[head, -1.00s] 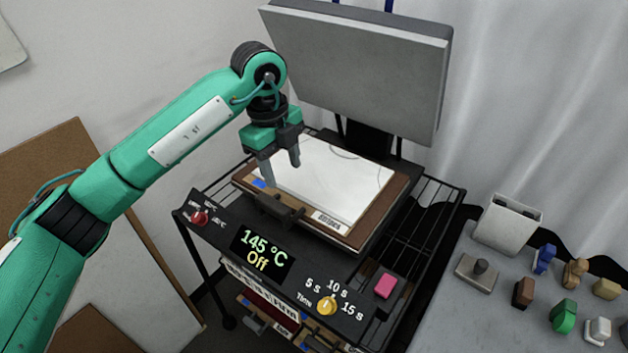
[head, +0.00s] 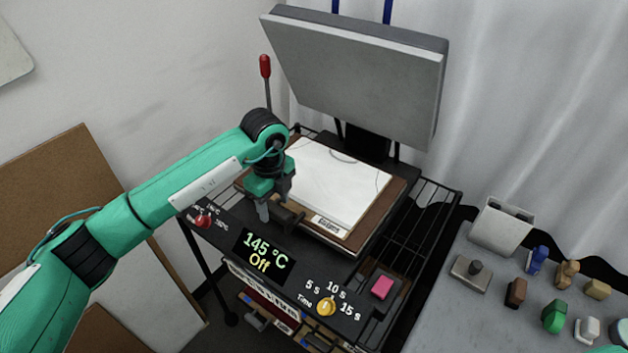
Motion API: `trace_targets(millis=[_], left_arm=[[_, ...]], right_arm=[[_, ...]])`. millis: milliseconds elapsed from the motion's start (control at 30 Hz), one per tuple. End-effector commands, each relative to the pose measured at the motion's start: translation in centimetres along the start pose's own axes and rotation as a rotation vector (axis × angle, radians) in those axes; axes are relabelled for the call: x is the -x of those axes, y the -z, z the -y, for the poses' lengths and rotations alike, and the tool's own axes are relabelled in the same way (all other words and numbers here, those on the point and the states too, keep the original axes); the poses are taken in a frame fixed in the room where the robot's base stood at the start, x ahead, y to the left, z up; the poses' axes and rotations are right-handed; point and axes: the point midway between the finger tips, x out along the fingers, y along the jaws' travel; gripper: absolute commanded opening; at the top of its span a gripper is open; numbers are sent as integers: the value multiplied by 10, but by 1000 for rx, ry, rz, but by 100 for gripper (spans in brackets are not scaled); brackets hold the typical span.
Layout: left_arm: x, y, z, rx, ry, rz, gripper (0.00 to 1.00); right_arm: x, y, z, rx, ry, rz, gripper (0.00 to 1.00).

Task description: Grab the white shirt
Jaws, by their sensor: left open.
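A white shirt (head: 330,185) lies flat on a brown board (head: 392,203) on the lower bed of the heat press. A small printed label sits at its front edge. My left gripper (head: 271,210) is open and points down at the front left corner of the board, beside a dark clamp or handle (head: 289,216). Nothing shows between its fingers.
The press's grey upper plate (head: 355,75) is raised behind the board. The control panel reads 145 °C and Off, with a yellow time knob (head: 326,305) and a pink button (head: 382,287).

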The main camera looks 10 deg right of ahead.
Motion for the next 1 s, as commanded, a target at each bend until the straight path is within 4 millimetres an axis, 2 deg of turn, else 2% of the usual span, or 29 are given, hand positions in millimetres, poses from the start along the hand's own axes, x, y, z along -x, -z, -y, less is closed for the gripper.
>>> trace_targets(millis=[33, 200, 467, 733, 1000], left_arm=[[-3, -2, -1, 3, -3, -1, 53], [-23, -1, 0, 0, -1, 0, 53], [-27, -1, 0, 0, 1, 1, 53], [-26, -1, 0, 0, 1, 0, 0], [-24, -1, 1, 0, 4, 1, 0]], right_arm=[[9, 1, 0, 0, 0, 0, 0], [13, 1, -2, 1, -2, 0, 0], [12, 0, -4, 2, -4, 1, 0], [12, 0, -4, 2, -4, 1, 0], [12, 0, -4, 2, -4, 1, 0]])
